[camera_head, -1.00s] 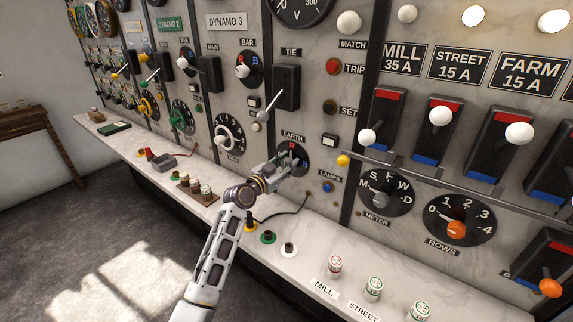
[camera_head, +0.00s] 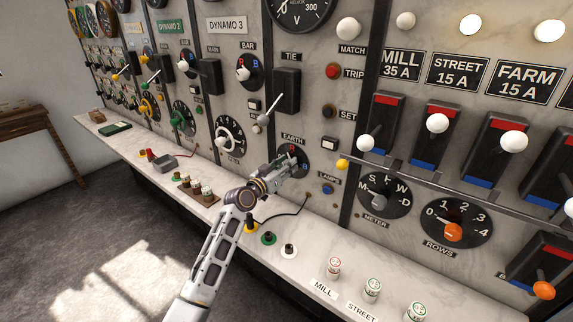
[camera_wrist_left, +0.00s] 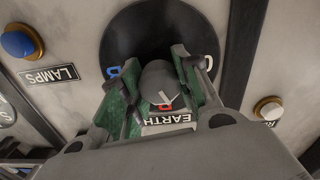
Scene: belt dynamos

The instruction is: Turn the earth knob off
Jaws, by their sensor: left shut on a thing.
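The earth knob is a small grey knob on a dark round dial (camera_head: 305,157) under the EARTH label. My left gripper (camera_head: 290,163) reaches it from the front and hides most of the knob in the head view. In the left wrist view the rounded grey knob (camera_wrist_left: 158,78) sits between the two green-padded fingers, which are shut on it. A short pale line shows on the knob. The EARTH label (camera_wrist_left: 166,121) appears upside down there, partly covered. My right gripper is not in view.
A blue LAMPS button (camera_head: 327,189) is close below right of the dial. The marble shelf (camera_head: 325,246) below carries sockets, a black cable and several labelled plugs. A black lever switch (camera_head: 286,90) is above.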

